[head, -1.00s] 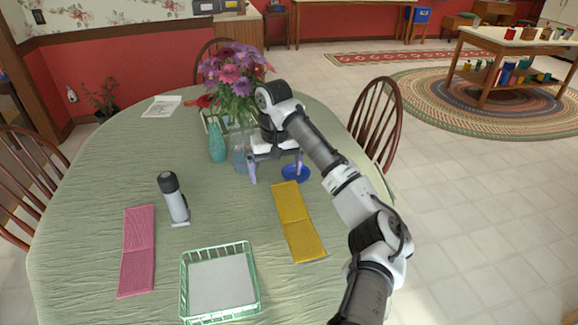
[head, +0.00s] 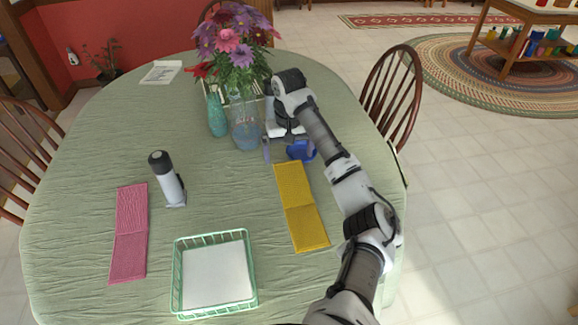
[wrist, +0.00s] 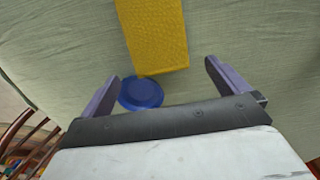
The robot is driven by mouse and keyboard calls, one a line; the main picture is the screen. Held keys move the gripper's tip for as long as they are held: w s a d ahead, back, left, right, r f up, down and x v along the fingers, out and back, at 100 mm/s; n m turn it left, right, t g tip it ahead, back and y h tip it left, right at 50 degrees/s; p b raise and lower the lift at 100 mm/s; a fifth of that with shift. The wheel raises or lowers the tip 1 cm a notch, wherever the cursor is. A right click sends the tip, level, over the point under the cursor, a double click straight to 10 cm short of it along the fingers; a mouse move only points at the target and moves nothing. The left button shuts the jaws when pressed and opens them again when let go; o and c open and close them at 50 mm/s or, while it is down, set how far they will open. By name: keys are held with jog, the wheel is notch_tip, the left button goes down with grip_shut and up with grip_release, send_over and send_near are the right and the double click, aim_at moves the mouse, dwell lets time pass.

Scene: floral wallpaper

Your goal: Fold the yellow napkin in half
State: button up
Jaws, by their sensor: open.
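The yellow napkin (head: 301,212) lies flat on the table as a long narrow strip with a crease across its middle. Its far end shows in the wrist view (wrist: 155,35), beyond my fingertips. My gripper (head: 290,152) is open and empty near the far end of the napkin, by a small blue dish (head: 301,150). In the wrist view my gripper's two fingers (wrist: 161,75) are spread wide, with the blue dish (wrist: 140,93) showing between them. The napkin is not between the jaws. Part of the gripper is hidden by my arm in the head view.
A glass vase with flowers (head: 247,135) and a teal vase (head: 216,115) stand left of my gripper. A grey-and-black bottle (head: 168,183), a pink napkin (head: 129,235) and a green basket (head: 215,277) are farther left and nearer.

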aim_at(289, 168)
jog(key=shift+f, duration=2.8)
jog(key=c, duration=0.7)
